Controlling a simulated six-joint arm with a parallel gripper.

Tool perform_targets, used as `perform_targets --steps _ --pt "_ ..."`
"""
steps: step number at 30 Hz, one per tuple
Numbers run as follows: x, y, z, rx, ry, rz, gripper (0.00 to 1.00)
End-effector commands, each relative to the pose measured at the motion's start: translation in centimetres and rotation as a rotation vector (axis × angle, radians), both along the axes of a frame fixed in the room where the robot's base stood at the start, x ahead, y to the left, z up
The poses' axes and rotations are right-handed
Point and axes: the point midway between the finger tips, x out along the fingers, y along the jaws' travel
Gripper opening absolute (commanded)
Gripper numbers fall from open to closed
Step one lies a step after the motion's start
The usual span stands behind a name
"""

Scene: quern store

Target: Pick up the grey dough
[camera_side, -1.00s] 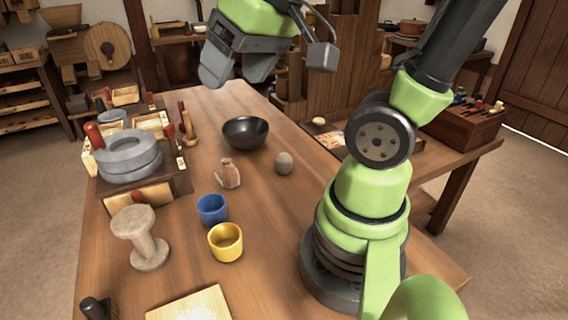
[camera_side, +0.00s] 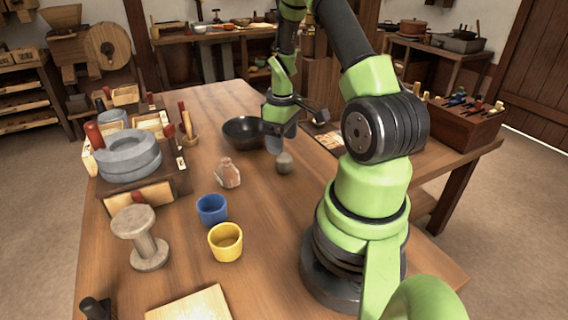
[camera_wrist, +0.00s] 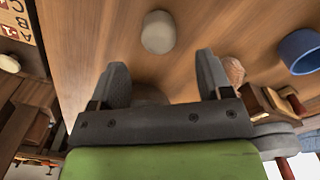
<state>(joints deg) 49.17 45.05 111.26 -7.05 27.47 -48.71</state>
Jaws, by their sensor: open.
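The dough is not between the fingers.
A dark bowl (camera_side: 243,132) stands left of my gripper. A stone quern (camera_side: 128,157) is at the left. The table right of the cups is clear.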

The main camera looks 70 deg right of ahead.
Motion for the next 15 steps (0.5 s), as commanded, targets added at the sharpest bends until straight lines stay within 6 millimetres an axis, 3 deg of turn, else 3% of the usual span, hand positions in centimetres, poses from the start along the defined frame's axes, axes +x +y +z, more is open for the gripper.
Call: perform_targets --steps 15 --pt "-0.2 0.0 -6.2 0.003 0.001 -0.002 0.72"
